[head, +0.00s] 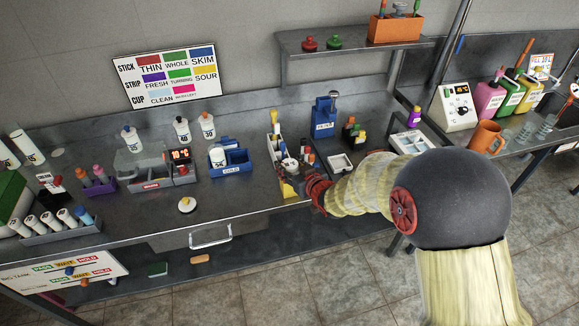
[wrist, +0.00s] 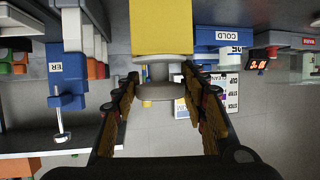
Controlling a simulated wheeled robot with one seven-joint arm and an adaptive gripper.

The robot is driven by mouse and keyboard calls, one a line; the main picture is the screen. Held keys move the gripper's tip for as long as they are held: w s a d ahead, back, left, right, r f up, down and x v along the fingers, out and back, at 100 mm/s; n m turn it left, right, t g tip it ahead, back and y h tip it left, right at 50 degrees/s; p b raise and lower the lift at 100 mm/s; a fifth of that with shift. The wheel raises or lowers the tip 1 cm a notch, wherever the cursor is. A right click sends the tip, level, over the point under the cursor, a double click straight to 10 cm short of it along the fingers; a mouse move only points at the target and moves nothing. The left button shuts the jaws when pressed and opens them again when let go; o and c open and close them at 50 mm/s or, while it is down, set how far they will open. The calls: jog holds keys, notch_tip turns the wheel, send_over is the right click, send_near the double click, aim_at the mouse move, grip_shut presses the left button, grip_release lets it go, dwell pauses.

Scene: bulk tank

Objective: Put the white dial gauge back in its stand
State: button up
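A small white round piece (head: 187,205) with a darker centre lies on the bare bench; it looks like the dial gauge, but its face is too small to read. My gripper (head: 314,190) is at the bench's front edge, beside a yellow block (head: 290,188) at the end of a rack. In the upside-down wrist view my gripper's (wrist: 160,82) fingers are spread on either side of a pale disc (wrist: 156,91) on a short stem, which meets the yellow block (wrist: 161,27). Small gaps seem to show beside the disc. I cannot tell which thing the gauge's stand is.
A blue COLD tray (head: 230,168) and a red-lit display unit (head: 181,167) stand left of the rack. A blue stand (head: 324,118) is behind it and a white tray (head: 340,163) lies to its right. The bench around the white piece is clear.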

jog(key=o, duration=0.4)
jog(key=shift+r, duration=0.2)
jog(key=s+d+r+m+g+h+p, duration=0.25)
jog(key=s+d+r+h, duration=0.35)
jog(key=s+d+r, duration=1.05)
jog(key=s+d+r+m+g, duration=0.1)
jog(key=s+g, duration=0.1)
jog(key=s, duration=0.9)
jog(key=s+d+r+m+g, duration=0.1)
jog(key=s+d+m+g, duration=0.1)
jog(key=s, duration=0.8)
jog(key=shift+s+r, duration=0.35)
